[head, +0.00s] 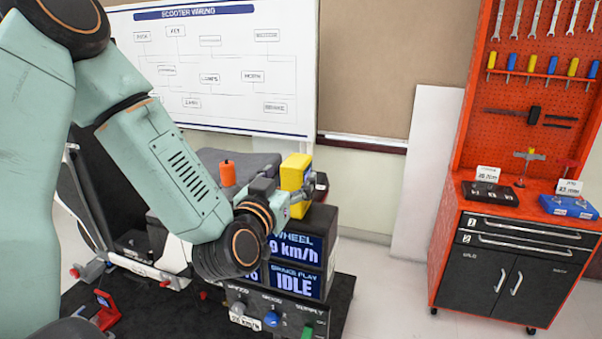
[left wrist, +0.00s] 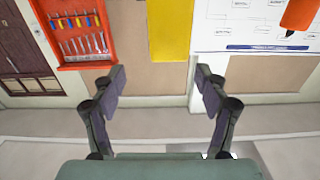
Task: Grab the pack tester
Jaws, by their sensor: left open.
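The pack tester seems to be the yellow block-shaped device (head: 297,170) standing on top of the dark display unit in the head view. A yellow face (left wrist: 170,30) also shows at the top of the left wrist view, in line with the gap between my fingers. My left gripper (head: 290,198) is at the tester's near left side in the head view. Its two fingers stand wide apart in the left wrist view (left wrist: 161,82), with nothing clamped between them. I cannot tell whether a finger touches the tester. My right gripper is not in view.
An orange-topped object (head: 228,173) stands left of the tester and shows in the left wrist view (left wrist: 300,14). The display unit (head: 297,284) has screens and knobs below. A red tool cabinet (head: 520,262) is at right. Floor (head: 385,290) between is clear.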

